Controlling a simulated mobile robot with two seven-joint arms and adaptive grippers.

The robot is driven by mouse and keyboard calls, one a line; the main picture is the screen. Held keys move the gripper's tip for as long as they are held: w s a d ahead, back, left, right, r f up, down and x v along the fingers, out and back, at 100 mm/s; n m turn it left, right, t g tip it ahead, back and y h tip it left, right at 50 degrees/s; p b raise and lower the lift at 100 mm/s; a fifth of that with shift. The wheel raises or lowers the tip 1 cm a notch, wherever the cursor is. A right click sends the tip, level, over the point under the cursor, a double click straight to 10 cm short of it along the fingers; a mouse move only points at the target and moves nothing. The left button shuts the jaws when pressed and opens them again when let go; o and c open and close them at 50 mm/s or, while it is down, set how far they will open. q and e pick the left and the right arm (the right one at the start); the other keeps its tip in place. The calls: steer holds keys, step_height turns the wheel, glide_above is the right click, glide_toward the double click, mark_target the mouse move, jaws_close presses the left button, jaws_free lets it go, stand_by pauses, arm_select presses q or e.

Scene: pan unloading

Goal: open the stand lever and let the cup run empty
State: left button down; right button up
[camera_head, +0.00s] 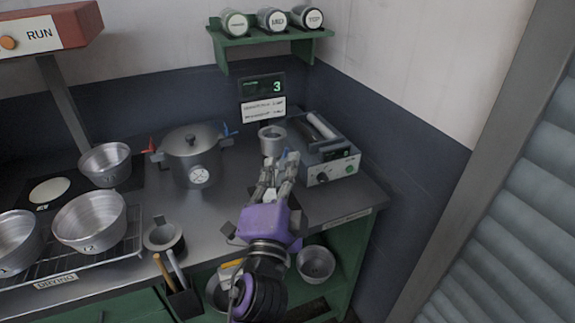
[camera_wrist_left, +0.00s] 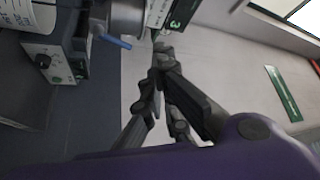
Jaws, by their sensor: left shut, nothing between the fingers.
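A small metal cup (camera_head: 271,141) stands upright on its stand behind my left gripper in the head view. The same cup shows at the top of the left wrist view (camera_wrist_left: 127,17). A blue lever (camera_wrist_left: 113,41) sticks out below it; its end also shows in the head view (camera_head: 285,153). My left gripper (camera_head: 276,166) is shut and empty, just in front of the cup and lever. Its fingertips (camera_wrist_left: 160,48) lie right of the lever in the wrist view, apart from it. The inside of the cup and the stand's lower part are hidden. My right gripper is not in view.
A lidded pot (camera_head: 191,150) with red and blue levers stands to the left. A grey device (camera_head: 330,155) is close on the right. Metal bowls (camera_head: 90,220) sit on a rack at left. A display (camera_head: 262,86) reading 3 hangs behind the cup.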

arm_select(q)
steer(key=s+a+r, duration=0.1)
steer(key=s+a, duration=0.1)
steer(key=s, duration=0.4)
steer(key=shift+s, duration=0.35)
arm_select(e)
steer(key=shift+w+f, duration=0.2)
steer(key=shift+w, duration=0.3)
